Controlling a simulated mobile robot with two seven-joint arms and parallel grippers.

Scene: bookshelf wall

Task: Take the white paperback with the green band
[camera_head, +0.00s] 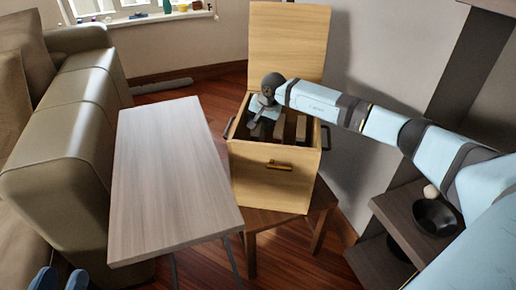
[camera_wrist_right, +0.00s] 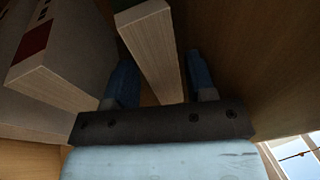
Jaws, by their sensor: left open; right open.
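My right arm reaches into an open wooden box (camera_head: 268,182) in the head view, and its gripper (camera_head: 262,112) is down among several upright slabs, probably books. In the right wrist view, the right gripper (camera_wrist_right: 159,62) is open, its blue fingers on either side of a slim upright book (camera_wrist_right: 148,40) with a pale edge. Contact cannot be told. A thicker book (camera_wrist_right: 45,50) with a pale cover and a red block stands to the left. My left gripper (camera_head: 58,279) is open at the bottom left.
The box's raised lid (camera_head: 290,35) stands behind it. The box rests on a dark wooden stool (camera_head: 262,220). A bare grey table (camera_head: 175,175) stands left of it, beside a sofa (camera_head: 75,130). A shelf with a black bowl (camera_head: 435,215) is at the right.

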